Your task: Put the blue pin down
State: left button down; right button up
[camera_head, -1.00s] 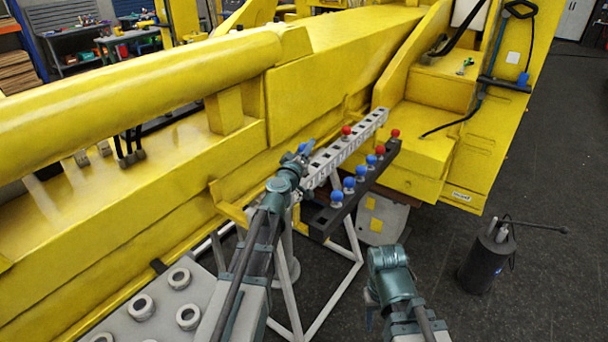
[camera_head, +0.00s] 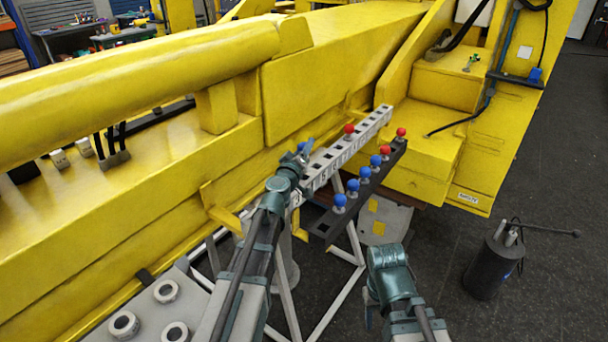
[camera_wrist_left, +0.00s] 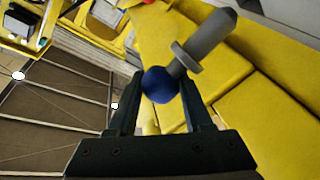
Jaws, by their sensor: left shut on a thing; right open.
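My left gripper (camera_head: 300,158) is shut on a blue pin (camera_head: 308,146), at the near end of the pale numbered rail (camera_head: 345,150). In the left wrist view the fingers (camera_wrist_left: 163,100) hold the pin's blue ball (camera_wrist_left: 160,84); its grey collar and shaft point up and right. A red-headed pin (camera_head: 348,129) stands in the pale rail. The dark rack (camera_head: 325,228) beside it holds several blue pins (camera_head: 340,200) and red pins (camera_head: 401,132). My right gripper (camera_head: 370,305) is low in the head view, partly hidden by its wrist, away from the rack.
A large yellow boom (camera_head: 340,60) runs along the far side of the rail. A grey plate with white rings (camera_head: 124,324) lies at lower left. A black cylinder (camera_head: 490,268) stands on the floor at right. The dark floor (camera_head: 560,180) there is mostly clear.

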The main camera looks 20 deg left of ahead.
pick_arm(q)
jog(key=shift+f+b, duration=2.3)
jog(key=shift+f, duration=0.6)
jog(key=shift+f, duration=0.25)
jog(key=shift+c, duration=1.6)
grip_release()
jog(key=shift+r, duration=0.1)
